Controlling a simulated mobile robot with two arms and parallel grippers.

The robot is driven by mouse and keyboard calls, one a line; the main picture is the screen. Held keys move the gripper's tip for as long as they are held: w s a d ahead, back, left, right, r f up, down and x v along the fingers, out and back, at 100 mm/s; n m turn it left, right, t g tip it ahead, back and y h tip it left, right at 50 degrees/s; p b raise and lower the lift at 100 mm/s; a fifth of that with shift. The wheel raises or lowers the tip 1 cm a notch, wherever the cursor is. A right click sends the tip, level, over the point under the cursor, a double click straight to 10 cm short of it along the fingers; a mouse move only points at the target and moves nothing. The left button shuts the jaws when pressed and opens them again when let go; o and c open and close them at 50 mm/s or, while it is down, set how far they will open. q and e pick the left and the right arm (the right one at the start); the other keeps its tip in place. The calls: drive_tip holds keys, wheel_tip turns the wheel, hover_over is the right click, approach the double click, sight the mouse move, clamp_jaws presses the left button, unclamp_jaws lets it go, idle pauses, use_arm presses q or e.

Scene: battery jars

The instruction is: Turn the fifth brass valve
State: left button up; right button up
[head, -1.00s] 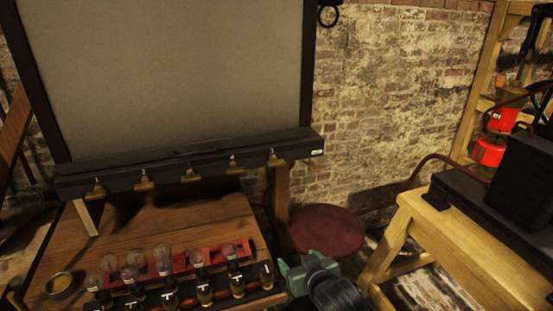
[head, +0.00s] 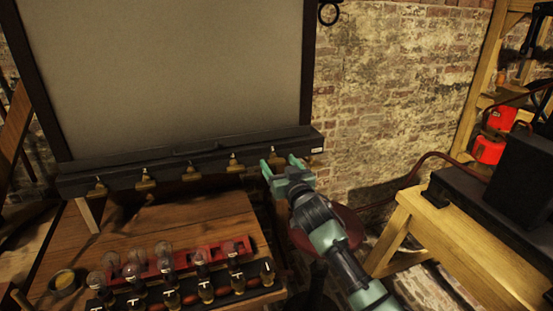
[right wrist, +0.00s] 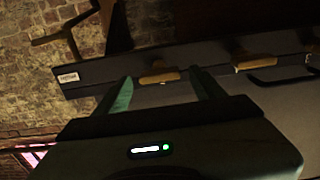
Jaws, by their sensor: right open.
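A dark rail (head: 120,174) under the grey board carries a row of several brass valves. The fifth brass valve, at the rail's right end by the white label (head: 317,150), is mostly hidden by my right gripper (head: 279,161) in the head view. In the right wrist view the fifth brass valve (right wrist: 160,77) shows between the two green fingertips of my open right gripper (right wrist: 161,82). I cannot tell whether the fingers touch it. The fourth brass valve (head: 236,163) is to its left in the head view. My left gripper is not in view.
A wooden table (head: 190,218) below holds a red rack (head: 215,254) with glass bulbs and a dark row of labelled jars. A dark red stool (head: 343,224) stands behind my right arm. A yellow wooden bench (head: 455,235) is at the right.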

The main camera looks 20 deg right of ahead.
drive_tip(key=shift+w, duration=1.15)
drive_tip(key=c, duration=1.4)
drive_tip(key=shift+o, duration=0.2)
